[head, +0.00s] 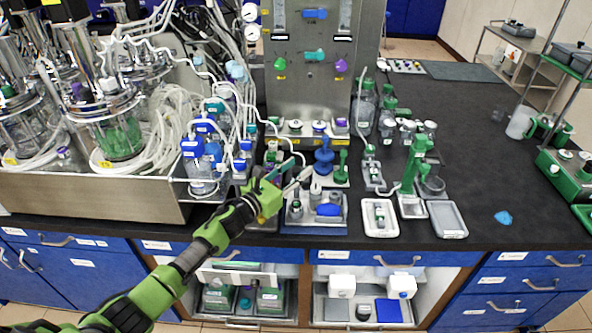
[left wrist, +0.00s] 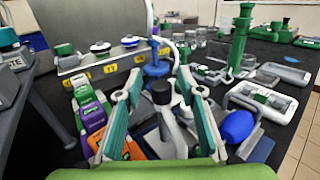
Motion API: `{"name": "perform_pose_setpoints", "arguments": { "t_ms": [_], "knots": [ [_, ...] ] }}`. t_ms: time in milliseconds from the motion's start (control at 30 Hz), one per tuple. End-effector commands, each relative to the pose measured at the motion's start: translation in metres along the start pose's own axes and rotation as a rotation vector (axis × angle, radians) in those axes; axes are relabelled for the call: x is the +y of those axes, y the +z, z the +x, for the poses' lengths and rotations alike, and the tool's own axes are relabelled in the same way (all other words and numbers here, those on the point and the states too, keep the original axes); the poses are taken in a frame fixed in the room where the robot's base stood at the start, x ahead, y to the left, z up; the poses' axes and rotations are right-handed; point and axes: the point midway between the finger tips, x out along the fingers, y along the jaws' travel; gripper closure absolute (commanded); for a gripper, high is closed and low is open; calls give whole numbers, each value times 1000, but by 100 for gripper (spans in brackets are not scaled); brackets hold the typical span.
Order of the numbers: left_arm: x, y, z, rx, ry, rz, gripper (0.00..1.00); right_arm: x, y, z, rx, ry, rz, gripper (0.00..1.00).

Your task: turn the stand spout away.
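A green stand (head: 411,170) stands on the black bench right of centre, with a short arm at its top that looks like the spout. In the left wrist view the green stand (left wrist: 239,40) is at the upper right, beyond my fingers. My left gripper (head: 298,168) is open and empty, left of the stand and apart from it. In the left wrist view its two fingers (left wrist: 160,76) are spread above a black-knobbed item (left wrist: 161,94). My right gripper is not in view.
A blue tray (head: 291,226) of small items lies below my left gripper. A white tray (head: 380,231) and a grey tray (head: 447,219) lie along the front edge. A blue stand (head: 324,158) is behind the gripper. The bench right of the green stand is mostly clear.

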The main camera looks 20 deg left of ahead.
Motion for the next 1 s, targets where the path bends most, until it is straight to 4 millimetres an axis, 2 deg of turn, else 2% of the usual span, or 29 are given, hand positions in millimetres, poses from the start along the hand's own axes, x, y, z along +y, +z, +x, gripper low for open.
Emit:
{"name": "perform_pose_setpoints", "arguments": {
  "t_ms": [467, 700, 1000],
  "knots": [
    [-3, 1, 1, -4, 34, -5, 65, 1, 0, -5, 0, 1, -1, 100],
    [-4, 1, 2, -7, 177, -9, 65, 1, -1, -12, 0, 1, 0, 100],
    [-4, -2, 2, -7, 346, -8, 65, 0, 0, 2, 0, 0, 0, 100]
  ]
}}
